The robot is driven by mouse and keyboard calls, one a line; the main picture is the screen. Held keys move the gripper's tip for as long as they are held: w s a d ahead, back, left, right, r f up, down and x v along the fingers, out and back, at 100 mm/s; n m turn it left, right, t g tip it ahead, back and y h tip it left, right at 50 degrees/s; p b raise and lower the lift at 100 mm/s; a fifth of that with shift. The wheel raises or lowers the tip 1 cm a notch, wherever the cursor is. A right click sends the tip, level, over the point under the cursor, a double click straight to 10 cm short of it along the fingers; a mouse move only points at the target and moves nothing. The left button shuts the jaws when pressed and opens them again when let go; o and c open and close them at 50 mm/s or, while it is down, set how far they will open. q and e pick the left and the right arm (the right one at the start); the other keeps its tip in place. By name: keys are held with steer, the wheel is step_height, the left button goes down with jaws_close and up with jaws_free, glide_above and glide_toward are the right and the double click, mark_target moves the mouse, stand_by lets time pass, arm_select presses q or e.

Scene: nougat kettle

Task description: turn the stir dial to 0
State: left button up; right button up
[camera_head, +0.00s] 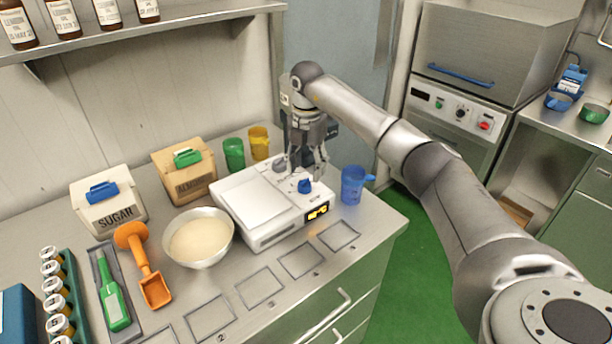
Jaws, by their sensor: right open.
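The white machine (255,208) stands on the steel counter, with a small lit orange display (317,212) on its front corner; the reading is too small to make out. A blue dial (305,187) sits on its top near the right end, and its pointer and markings cannot be read. I cannot tell from any label whether it is the stir dial. My right gripper (306,170) points down over that end of the machine, open, with its fingertips close around or just above the blue dial. Whether they touch it is unclear. My left gripper is not in view.
A blue cup (353,185) stands close right of the machine. Green (234,154) and yellow (259,142) cups stand behind it. A bowl of pale mix (200,238) is at its left, beside an orange scoop (145,265). Marked squares in front are empty.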

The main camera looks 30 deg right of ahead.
mark_target(306, 179)
steer(key=f, duration=0.3)
steer(key=shift+w+f+p, duration=0.15)
steer(key=shift+w+p, duration=0.1)
steer(key=shift+p, duration=0.05)
steer(key=shift+f, duration=0.85)
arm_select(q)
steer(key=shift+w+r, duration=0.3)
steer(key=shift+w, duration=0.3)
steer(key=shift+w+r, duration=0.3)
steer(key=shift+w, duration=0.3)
arm_select(e)
steer(key=shift+c, duration=0.2)
steer(key=c, duration=0.9)
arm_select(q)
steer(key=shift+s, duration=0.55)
arm_select(e)
steer(key=shift+c, duration=0.2)
